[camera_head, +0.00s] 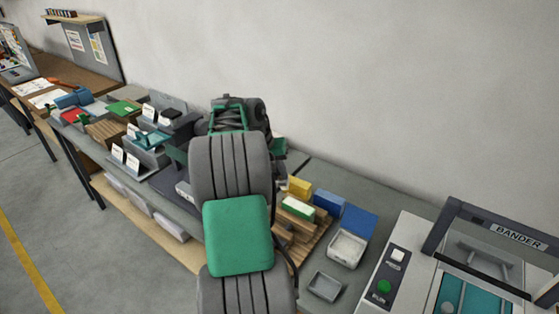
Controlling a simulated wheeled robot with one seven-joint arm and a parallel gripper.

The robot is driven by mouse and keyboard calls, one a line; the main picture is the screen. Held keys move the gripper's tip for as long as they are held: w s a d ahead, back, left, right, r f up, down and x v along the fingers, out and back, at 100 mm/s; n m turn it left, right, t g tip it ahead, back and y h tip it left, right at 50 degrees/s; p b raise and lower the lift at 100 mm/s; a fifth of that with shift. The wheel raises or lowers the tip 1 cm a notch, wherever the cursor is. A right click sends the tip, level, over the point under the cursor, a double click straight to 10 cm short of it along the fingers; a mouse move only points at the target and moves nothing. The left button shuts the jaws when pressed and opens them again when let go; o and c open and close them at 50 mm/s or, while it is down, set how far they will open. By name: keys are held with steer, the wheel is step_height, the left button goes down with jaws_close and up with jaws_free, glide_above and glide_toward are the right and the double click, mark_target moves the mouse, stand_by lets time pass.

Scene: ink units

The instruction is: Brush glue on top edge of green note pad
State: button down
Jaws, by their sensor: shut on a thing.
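A note pad with a green top and a white side (298,208) sits in a wooden rack (318,238), between a yellow pad (300,187) and blue ones (328,202). My own grey and green arm rises across the middle of the view, just left of the rack, and covers part of it. The end of the arm is hidden behind its own links. My gripper's fingertips and anything between them do not show. A white tray (347,247) stands right of the rack. I cannot make out a brush.
A small grey dish (324,286) lies at the bench front. A machine marked BANDER (517,236) stands at the right. Grey card holders (140,160), wooden racks and a flat green piece (122,107) crowd the bench's left part. Open floor (90,220) lies front left.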

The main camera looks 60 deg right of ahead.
steer(key=shift+r+p, duration=0.85)
steer(key=shift+r, duration=0.4)
